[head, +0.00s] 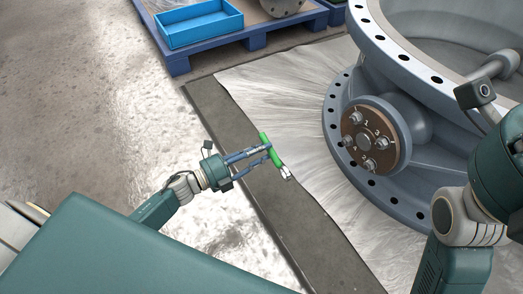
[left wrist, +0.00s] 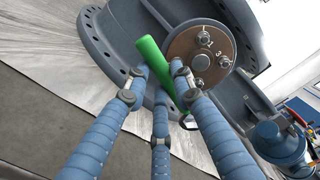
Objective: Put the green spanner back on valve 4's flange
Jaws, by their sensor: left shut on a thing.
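The green spanner (head: 264,139) is in the jaws of my left gripper (head: 268,153), over the dark floor strip left of the valve. Its green handle points up and away, its silver head down and right. In the left wrist view the green handle (left wrist: 152,59) slants between the blue fingers (left wrist: 155,88). A round brown plate (head: 349,127) with several numbered bolts sits on the large grey flanged valve body (head: 410,65); the plate also shows in the left wrist view (left wrist: 186,49). The spanner is apart from it. My right gripper's body (head: 502,150) is at the right edge, its fingers hidden.
A blue tray (head: 200,37) stands on a blue pallet (head: 178,62) at the back left. A pale sheet (head: 285,95) lies under the valve body. The floor left of my left gripper is clear.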

